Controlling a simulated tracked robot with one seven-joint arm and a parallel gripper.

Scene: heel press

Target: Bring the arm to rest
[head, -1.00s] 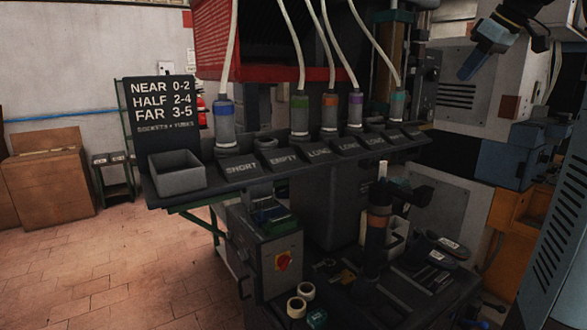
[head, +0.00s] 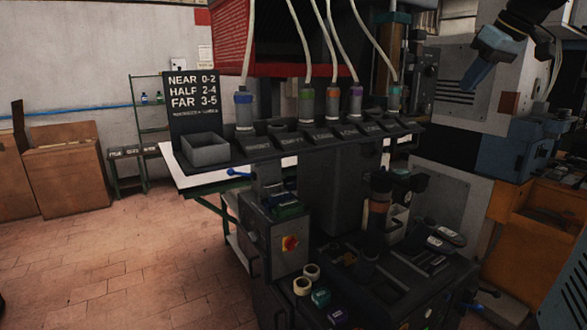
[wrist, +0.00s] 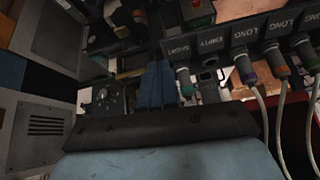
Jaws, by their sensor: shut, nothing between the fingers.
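My gripper (head: 471,84) hangs at the upper right of the head view, on the end of my dark arm, pointing down and to the left. It is in the air in front of a grey machine cabinet. In the wrist view my gripper (wrist: 158,66) shows two blue fingers side by side, closed together with nothing held. The fingers point towards the dark bench, and the labelled rack lies to their right in that view. I cannot tell the exact gap between the fingers and the things beyond them.
A dark rack (head: 292,143) holds several hose-fed bottles with coloured bands. A grey bin (head: 206,150) sits at its left end by a sign (head: 194,100). Below are a control box (head: 272,240), tape rolls (head: 306,279) and shoe-like pieces (head: 440,235). Tiled floor at left is clear.

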